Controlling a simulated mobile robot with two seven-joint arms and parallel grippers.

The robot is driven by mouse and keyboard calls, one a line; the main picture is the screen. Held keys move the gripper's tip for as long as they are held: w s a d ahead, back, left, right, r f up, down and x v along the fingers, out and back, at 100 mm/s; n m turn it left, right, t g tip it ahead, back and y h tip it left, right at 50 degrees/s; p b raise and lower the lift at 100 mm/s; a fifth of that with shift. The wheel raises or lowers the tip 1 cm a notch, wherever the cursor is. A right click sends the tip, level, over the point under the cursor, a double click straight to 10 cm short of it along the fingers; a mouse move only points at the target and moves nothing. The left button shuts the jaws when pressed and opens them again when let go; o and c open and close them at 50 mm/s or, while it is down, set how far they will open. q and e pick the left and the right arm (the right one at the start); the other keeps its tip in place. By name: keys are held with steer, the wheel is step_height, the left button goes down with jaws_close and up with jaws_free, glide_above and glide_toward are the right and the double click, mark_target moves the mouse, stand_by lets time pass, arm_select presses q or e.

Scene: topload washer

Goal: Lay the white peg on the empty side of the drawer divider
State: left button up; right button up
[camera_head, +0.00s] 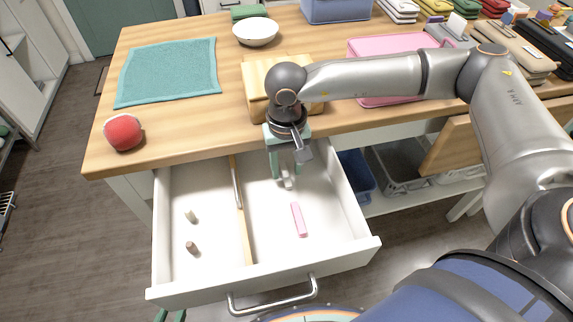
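The open drawer (345,258) has a wooden divider (246,240) running front to back. A pink block (298,220) lies in the right compartment. My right gripper (288,182) points down into the back of the right compartment, behind the pink block and apart from it. A pale grey piece shows at its tips; I cannot tell whether it is a fingertip or a held object. My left gripper is out of view.
A silvery rod (236,183) lies along the divider's back part. On the table are a red ball (123,132), a teal cloth (168,72), a white bowl (256,32), a wooden block (256,75) and a pink tray (395,44). Bins stand on the shelf below right.

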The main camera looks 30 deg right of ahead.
mark_target(287, 177)
steer(key=shift+r, duration=0.1)
step_height(287, 177, up, 13)
steer(key=p, duration=0.1)
stand_by(0.6)
